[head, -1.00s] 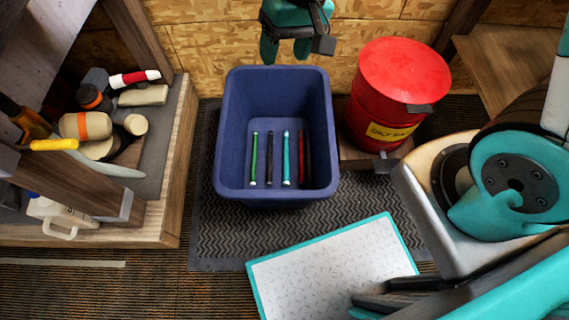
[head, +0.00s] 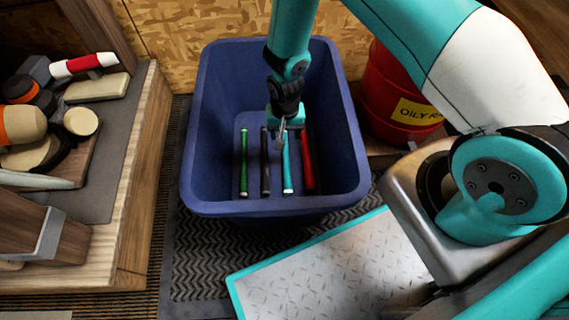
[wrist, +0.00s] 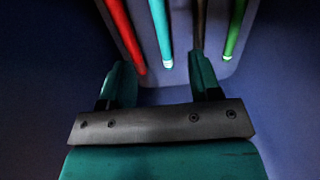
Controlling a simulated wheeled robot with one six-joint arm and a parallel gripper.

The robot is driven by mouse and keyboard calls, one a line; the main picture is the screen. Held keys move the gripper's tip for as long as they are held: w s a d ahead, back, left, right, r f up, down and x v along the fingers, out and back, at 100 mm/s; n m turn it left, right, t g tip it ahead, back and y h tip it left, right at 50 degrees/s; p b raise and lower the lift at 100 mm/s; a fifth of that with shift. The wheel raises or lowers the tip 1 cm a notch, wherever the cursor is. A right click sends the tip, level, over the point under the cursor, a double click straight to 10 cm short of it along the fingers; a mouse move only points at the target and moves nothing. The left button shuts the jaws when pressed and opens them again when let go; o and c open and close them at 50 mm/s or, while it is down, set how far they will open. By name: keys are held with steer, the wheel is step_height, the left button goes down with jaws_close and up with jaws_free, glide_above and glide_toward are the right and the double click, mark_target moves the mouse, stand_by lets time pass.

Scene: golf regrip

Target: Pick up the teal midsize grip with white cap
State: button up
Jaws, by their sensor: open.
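The teal grip (head: 287,168) with a white cap at its near end lies on the floor of the blue bin, between a dark grip and a red grip. It also shows in the wrist view (wrist: 160,30), its white end between my fingertips' lines. My gripper (head: 282,130) is inside the bin, pointing down over the far part of the teal grip. In the wrist view my gripper (wrist: 160,62) is open, with nothing between its fingers. The head view hides the far end of the teal grip behind my gripper.
The blue bin (head: 197,150) has high walls around my gripper. A green grip (head: 243,165), a dark grip (head: 265,172) and a red grip (head: 307,162) lie in it. A red drum (head: 385,110) stands to the right; a cluttered wooden bench (head: 135,180) is at left.

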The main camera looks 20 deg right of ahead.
steer(key=b, duration=0.5)
glide_above(286, 159)
step_height(286, 159, down, 10)
steer(key=shift+a, duration=0.1)
step_height(286, 159, down, 5)
steer(key=b, duration=0.5)
steer(key=shift+f, duration=0.1)
steer(key=shift+c, duration=0.4)
steer(key=c, duration=0.9)
